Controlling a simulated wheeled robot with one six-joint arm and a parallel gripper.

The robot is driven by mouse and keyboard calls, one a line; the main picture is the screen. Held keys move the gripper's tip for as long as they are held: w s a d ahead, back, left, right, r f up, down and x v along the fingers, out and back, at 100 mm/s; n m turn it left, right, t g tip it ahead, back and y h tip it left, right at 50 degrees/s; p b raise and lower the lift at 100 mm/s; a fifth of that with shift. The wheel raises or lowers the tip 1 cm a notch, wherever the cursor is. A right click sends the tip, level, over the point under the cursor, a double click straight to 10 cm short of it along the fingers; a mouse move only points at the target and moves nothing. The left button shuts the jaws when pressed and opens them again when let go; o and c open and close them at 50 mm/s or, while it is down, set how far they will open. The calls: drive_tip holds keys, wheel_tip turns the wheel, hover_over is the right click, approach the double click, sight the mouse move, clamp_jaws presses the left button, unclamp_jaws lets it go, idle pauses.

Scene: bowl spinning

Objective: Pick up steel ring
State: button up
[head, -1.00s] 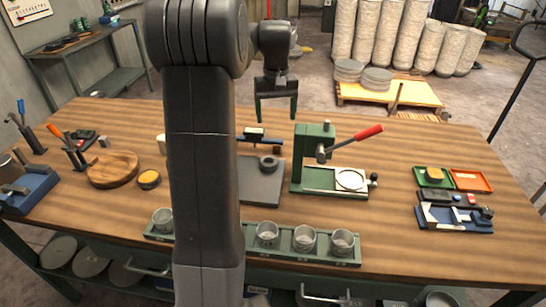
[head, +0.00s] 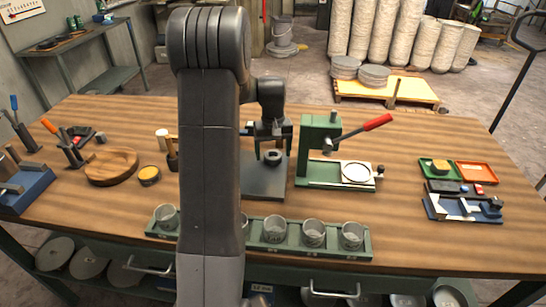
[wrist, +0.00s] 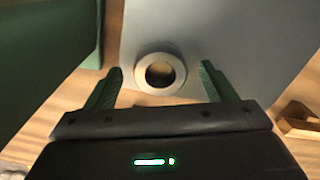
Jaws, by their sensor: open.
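The steel ring (head: 272,158) is a small, thick, round piece with a hole through it. It lies flat on the grey plate (head: 262,188) near the middle of the table, and shows light grey in the wrist view (wrist: 142,76). My gripper (head: 272,146) is low over the plate, close to the ring. Its green fingers are open, and in the wrist view (wrist: 161,70) the ring appears between them with a gap on each side. I cannot tell the exact height of the fingertips above the plate.
A green press (head: 318,150) with a red-handled lever stands just right of the plate. A green rack (head: 293,247) with several metal cups lies in front.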

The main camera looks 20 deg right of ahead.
drive_tip(key=shift+f, duration=0.25)
drive_tip(key=c, duration=1.3)
drive_tip(key=shift+r, duration=0.15)
